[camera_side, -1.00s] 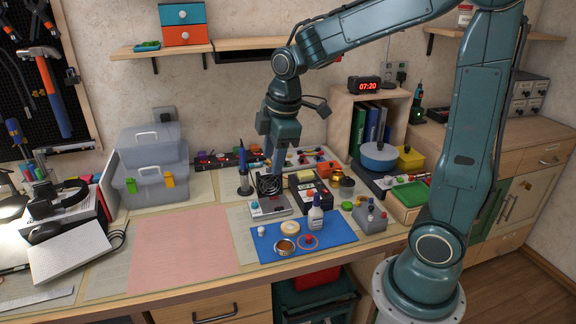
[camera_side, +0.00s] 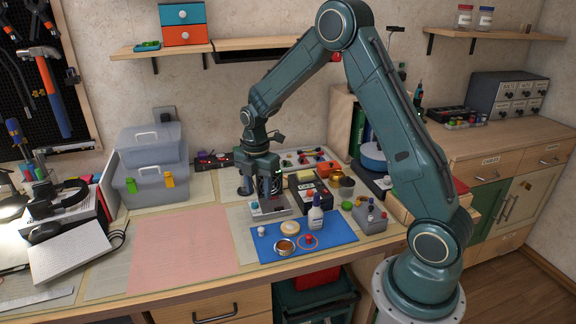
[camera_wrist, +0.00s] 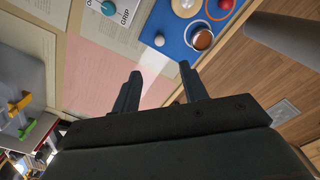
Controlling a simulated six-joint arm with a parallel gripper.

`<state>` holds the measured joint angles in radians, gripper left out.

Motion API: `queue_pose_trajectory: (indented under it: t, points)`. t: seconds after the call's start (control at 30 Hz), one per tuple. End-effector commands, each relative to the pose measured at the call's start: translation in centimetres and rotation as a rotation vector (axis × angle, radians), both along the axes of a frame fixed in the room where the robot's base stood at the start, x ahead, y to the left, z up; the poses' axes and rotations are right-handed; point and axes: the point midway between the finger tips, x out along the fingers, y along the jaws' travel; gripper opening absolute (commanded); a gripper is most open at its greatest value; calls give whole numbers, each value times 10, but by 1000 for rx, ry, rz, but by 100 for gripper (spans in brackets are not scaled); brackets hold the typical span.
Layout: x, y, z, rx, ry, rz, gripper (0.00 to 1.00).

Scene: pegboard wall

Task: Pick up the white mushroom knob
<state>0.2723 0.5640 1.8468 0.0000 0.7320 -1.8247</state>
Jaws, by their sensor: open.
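The white mushroom knob (camera_side: 261,231) stands on the blue mat (camera_side: 330,236) near its left corner. In the wrist view it shows as a small pale round knob (camera_wrist: 159,40) at the mat's edge, beyond my fingertips and roughly in line with the gap between them. My gripper (camera_side: 259,190) hangs pointing down over the bench, behind the knob and clear of it. In the wrist view my gripper (camera_wrist: 160,71) has its two dark fingers spread with nothing between them.
On the mat are a tape roll (camera_side: 290,228), a round tin (camera_side: 285,246), a red knob in a ring (camera_side: 308,240) and a white bottle (camera_side: 315,218). The pink sheet (camera_side: 182,251) at left is bare.

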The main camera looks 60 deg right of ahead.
Motion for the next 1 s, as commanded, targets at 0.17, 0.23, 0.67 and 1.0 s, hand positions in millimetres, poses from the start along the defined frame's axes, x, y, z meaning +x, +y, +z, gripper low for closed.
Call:
queue_pose_trajectory:
  t: [0.17,0.23,0.67,1.0]
  points:
    - [0,0,-2,0,0,1,44]
    - [0,0,-4,0,0,0,44]
    - [-1,0,-59,1,3,-1,44]
    - [0,0,-86,0,-1,-1,44]
